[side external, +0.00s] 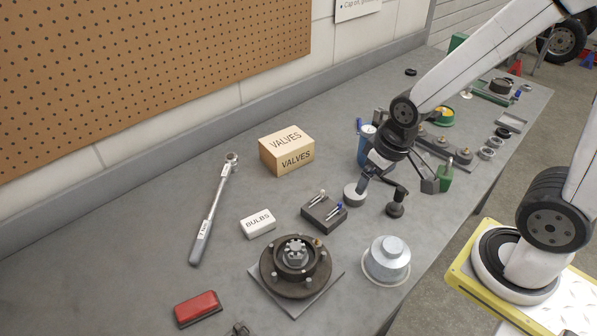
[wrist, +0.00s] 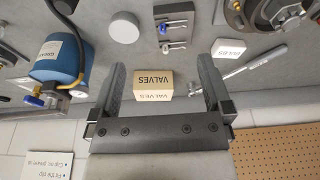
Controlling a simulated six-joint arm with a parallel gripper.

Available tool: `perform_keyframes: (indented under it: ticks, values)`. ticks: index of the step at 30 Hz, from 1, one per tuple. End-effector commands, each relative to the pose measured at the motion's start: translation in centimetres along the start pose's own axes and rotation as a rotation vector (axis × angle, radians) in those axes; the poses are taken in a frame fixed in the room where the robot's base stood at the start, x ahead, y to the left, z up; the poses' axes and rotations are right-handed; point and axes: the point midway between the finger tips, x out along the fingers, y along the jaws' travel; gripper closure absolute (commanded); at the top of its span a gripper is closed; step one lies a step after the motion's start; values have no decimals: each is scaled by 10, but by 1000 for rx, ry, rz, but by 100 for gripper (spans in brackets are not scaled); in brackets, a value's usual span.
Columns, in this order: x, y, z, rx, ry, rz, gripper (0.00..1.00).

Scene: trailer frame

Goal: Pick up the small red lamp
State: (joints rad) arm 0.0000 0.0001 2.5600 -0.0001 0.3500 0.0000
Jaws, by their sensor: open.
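The small red lamp (side external: 198,309) lies flat on the grey bench at the lower left of the side view. It is a red rectangular lens on a dark base. It is not visible in the wrist view. My gripper (side external: 396,182) is above the bench, well to the right of and farther back than the lamp. In the wrist view my gripper (wrist: 162,70) has its two dark fingers spread wide with nothing held. The valves box (wrist: 153,83) shows in the gap between them.
A torque wrench (side external: 214,210) lies left. A blue canister (side external: 366,145) stands close to my gripper. A small dark part (side external: 238,330) is near the lamp.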

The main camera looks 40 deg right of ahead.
Motion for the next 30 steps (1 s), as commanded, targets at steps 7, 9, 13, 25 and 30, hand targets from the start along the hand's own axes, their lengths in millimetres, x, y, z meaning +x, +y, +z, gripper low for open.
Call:
perform_keyframes:
  ticks: [7, 9, 13, 25, 30]
  values:
    - [-4, 0, -1, 0, 2, 0, 0]
    - [-7, 0, -3, 0, 4, 0, 0]
    - [-17, 0, -5, 0, 6, 0, 0]
    - [-49, 0, -12, 0, 3, 0, 0]
    - [-46, -9, -15, 61, -29, -33, 0]
